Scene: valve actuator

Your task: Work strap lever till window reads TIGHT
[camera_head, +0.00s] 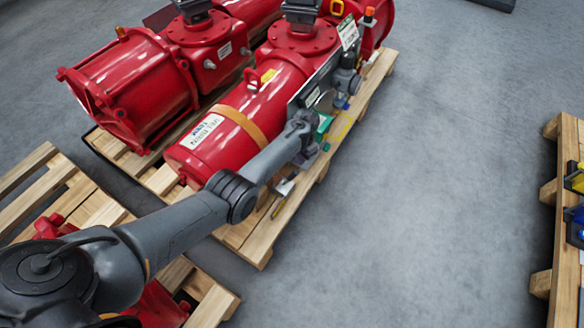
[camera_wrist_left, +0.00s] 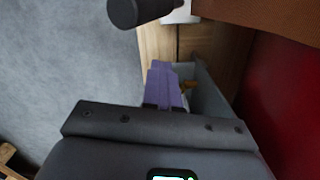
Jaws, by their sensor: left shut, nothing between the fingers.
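A red actuator cylinder (camera_head: 205,140) lies on a wooden pallet with an orange strap (camera_head: 243,126) around it. The strap (camera_wrist_left: 265,12) and the red cylinder (camera_wrist_left: 285,90) also show in the left wrist view. My left gripper (camera_head: 309,158) is beside the cylinder's near side, low over the pallet edge. Its purple finger (camera_wrist_left: 164,84) points at the pallet boards, shut and empty. A dark rounded rod end (camera_wrist_left: 124,12) shows ahead of it; I cannot tell whether it is the strap lever. No window text is readable. My right gripper is out of view.
A second red actuator (camera_head: 135,85) stands behind. A small white part (camera_head: 284,187) is at the pallet's edge. Another pallet (camera_head: 562,235) with yellow and blue items is at the right. Grey floor (camera_head: 440,160) between them is clear.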

